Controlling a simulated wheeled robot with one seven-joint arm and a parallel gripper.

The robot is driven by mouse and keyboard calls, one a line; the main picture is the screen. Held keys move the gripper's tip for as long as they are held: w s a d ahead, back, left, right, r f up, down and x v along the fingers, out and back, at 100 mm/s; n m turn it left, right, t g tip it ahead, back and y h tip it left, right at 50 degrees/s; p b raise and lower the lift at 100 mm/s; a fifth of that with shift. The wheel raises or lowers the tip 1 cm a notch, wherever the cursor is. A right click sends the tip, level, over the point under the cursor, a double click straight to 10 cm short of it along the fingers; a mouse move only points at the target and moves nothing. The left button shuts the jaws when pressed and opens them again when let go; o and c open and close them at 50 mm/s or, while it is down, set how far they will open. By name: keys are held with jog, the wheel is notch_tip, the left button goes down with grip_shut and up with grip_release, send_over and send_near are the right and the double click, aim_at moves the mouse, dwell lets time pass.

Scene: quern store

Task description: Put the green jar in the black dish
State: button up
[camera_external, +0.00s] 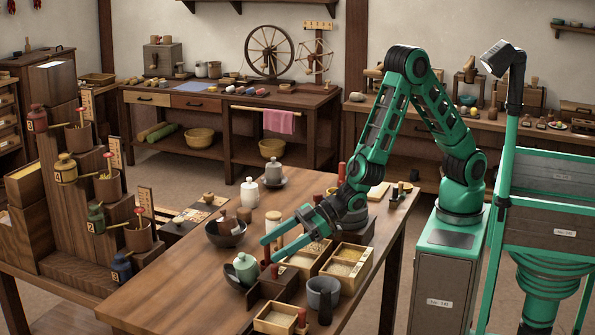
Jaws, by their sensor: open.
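A pale green jar (247,270) with a knobbed lid stands near the front edge of the wooden table. It appears to sit upright in a black dish (229,279), whose rim shows at its left; the jar hides much of the inside. My gripper (268,249) is just above and to the right of the jar, fingers pointing left and spread. Nothing shows between the fingers, and the jar looks apart from them. A second dark bowl (226,240) farther back holds small brown things.
Wooden boxes of grain (345,268) and a grey cup (323,298) crowd the right of my gripper. A white jar (249,194) stands farther back, near another in a dark dish. A stepped stand with coloured cans (66,168) is at left. The table's front left is clear.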

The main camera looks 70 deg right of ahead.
jog(key=shift+v, duration=1.45)
jog(key=w+d+r+m+h, duration=0.2)
jog(key=w+d+h, duration=0.1)
jog(key=d, duration=0.9)
jog(key=w+d+r+m+h, duration=0.2)
jog(key=w+d+h, duration=0.1)
jog(key=d, duration=1)
jog(key=w+d+r+m+h, duration=0.2)
jog(key=w+d+m, duration=0.1)
jog(key=d, duration=0.9)
jog(key=s+d+r+m+g+h, duration=0.1)
jog(key=s+d+m+g+h, duration=0.15)
jog(key=s+d, duration=0.65)
jog(key=s+d+r+m+g+h, duration=0.1)
jog(key=s+d+r+m+g, duration=0.3)
jog(key=d, duration=0.9)
jog(key=s+d+f+y, duration=0.1)
jog(key=s+d, duration=0.3)
jog(key=s, duration=0.7)
jog(key=shift+g, duration=0.35)
jog(key=shift+m+g+y, duration=0.85)
jog(key=shift+m+g, duration=0.05)
jog(key=shift+m, duration=0.05)
jog(key=s, duration=1)
jog(key=shift+s+d+r, duration=0.25)
jog(key=shift+d+r, duration=0.1)
jog(key=shift+d, duration=0.05)
jog(key=c, duration=0.4)
